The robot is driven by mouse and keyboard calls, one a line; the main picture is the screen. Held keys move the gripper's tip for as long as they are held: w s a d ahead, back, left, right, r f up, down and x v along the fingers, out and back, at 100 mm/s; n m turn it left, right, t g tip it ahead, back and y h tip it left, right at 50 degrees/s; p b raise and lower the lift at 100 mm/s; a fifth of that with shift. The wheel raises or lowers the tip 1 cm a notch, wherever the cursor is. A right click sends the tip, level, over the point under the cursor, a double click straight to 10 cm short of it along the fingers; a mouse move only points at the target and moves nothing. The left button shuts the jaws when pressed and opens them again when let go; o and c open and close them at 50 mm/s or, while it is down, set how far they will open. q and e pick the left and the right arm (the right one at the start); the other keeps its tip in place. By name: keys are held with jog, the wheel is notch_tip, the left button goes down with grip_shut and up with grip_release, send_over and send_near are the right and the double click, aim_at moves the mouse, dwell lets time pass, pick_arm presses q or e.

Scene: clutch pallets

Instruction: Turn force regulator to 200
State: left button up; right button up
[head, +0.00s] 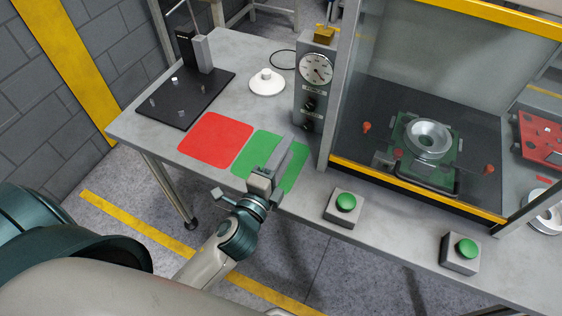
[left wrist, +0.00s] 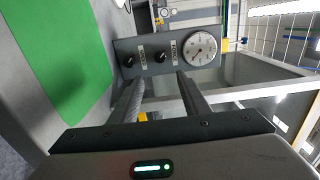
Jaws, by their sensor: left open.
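The force regulator is a grey upright box (head: 300,95) with a round dial gauge (head: 316,68) on top and two black knobs below it. In the left wrist view the box lies sideways, with the gauge (left wrist: 201,48) at the right. The knob nearer the gauge (left wrist: 160,57) has a label that seems to read FORCE; the farther knob (left wrist: 128,62) has another small label. The gauge reading is too small to tell. My left gripper (head: 283,150) is open and empty, in front of the box over the green mat, fingers pointing toward it, apart from the knobs. My right gripper is not in view.
A red mat (head: 215,139) and the green mat (head: 262,150) lie on the table. A black plate (head: 190,98) and a white round piece (head: 266,82) are behind. Right of the box stands a glass-sided enclosure with a yellow edge (head: 420,188). Two green-button boxes (head: 345,208) sit in front.

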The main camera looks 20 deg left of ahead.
pick_arm(q)
jog(key=shift+s, duration=1.1)
